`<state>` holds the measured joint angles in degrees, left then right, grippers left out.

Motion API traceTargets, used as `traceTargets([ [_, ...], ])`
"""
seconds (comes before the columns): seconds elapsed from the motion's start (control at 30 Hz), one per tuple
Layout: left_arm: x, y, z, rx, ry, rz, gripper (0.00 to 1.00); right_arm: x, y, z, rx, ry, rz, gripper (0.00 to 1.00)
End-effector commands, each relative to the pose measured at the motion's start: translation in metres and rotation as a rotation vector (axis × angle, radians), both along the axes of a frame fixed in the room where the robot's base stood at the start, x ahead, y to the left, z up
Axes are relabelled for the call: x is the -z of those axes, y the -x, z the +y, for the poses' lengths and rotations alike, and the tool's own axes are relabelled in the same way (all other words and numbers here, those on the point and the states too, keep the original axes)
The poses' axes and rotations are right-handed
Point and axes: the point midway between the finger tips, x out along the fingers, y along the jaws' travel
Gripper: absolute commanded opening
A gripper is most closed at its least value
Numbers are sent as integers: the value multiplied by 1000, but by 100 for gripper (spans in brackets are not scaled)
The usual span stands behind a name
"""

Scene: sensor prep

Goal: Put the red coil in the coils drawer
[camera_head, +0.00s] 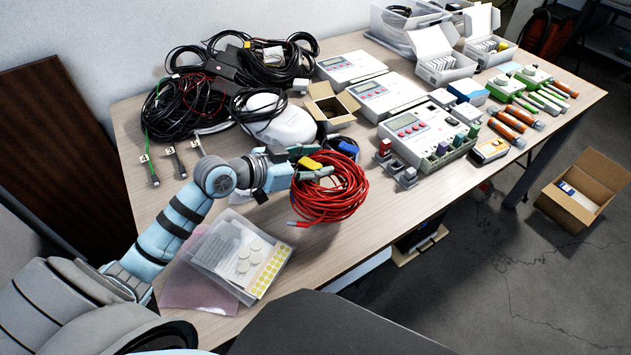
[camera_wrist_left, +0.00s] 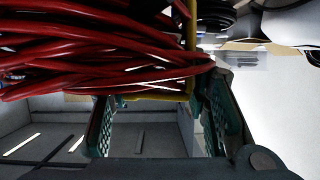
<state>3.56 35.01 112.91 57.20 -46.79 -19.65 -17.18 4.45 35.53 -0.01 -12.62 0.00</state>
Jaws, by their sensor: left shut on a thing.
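The red coil (camera_head: 328,200) is a bundle of looped red cable. My left gripper (camera_head: 318,162) is shut on its upper part and the coil hangs from it at the table's front side. In the left wrist view, the red coil (camera_wrist_left: 90,45) fills the top left, and a yellow part (camera_wrist_left: 160,95) shows beside the green-padded fingers of my left gripper (camera_wrist_left: 158,110). Below the table's front edge, a white panel (camera_head: 360,270) and an open brown-edged container (camera_head: 420,243) show in part. I cannot tell which is the coils drawer. My right gripper is out of view.
The wooden table (camera_head: 400,205) carries black cable coils (camera_head: 185,105), a white rounded device (camera_head: 265,115), several white instruments (camera_head: 428,130) and orange cylinders (camera_head: 510,130). Bagged papers (camera_head: 235,255) lie at the front left. A cardboard box (camera_head: 580,195) stands on the floor at right.

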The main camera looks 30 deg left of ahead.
Motion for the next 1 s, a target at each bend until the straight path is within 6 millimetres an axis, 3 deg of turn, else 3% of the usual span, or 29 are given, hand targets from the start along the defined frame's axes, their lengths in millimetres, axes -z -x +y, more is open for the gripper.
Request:
traceTargets([
  [0.23,42,0,0,0,2,-1,0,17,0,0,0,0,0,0],
  [0.6,47,0,0,0,1,-3,0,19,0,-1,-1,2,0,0],
  [0.63,48,0,0,0,-1,0,44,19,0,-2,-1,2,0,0],
  [0.7,47,0,0,0,-1,0,55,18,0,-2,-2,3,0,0],
  [0.77,47,0,0,0,-1,0,63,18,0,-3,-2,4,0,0],
  [1.0,46,0,0,0,-1,0,63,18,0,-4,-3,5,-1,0],
])
